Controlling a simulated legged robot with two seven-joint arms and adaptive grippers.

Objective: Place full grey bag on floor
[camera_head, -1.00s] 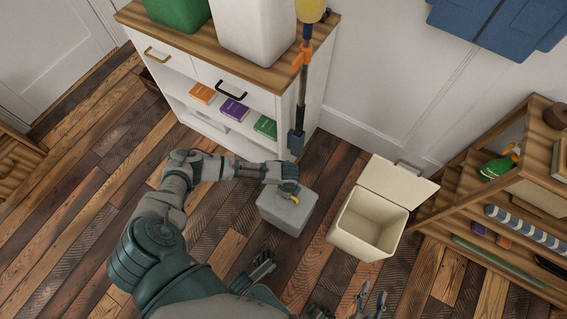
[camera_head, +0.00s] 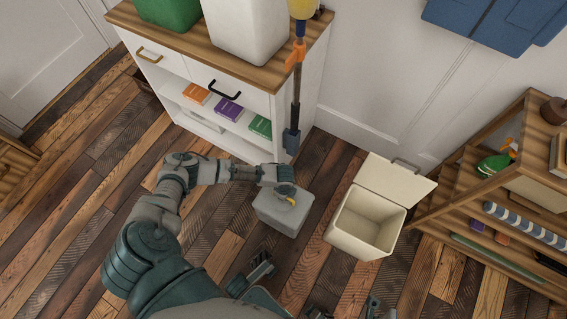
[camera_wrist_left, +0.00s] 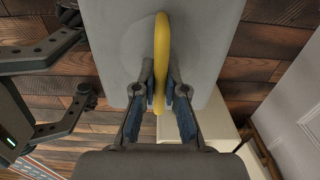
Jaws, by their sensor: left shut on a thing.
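The full grey bag (camera_head: 281,214) is a boxy grey bundle with a yellow loop handle (camera_wrist_left: 161,60) on top. It appears over the floor between the white cabinet and the open cream bin. My left gripper (camera_head: 285,191) is above the bag. In the left wrist view its blue-padded fingers (camera_wrist_left: 160,98) are shut on the yellow handle, and the bag hangs upright below them. Whether the bag's underside touches the floor is hidden. My right gripper (camera_wrist_left: 80,57) shows at the left of the left wrist view, its dark fingers spread and empty.
The cream bin (camera_head: 341,238) stands open and empty to the right of the bag. A white cabinet (camera_head: 238,146) with a wooden top is behind, with a mop (camera_head: 296,100) at its side. A wooden shelf (camera_head: 440,212) stands at right. Plank floor (camera_head: 80,225) is clear at left.

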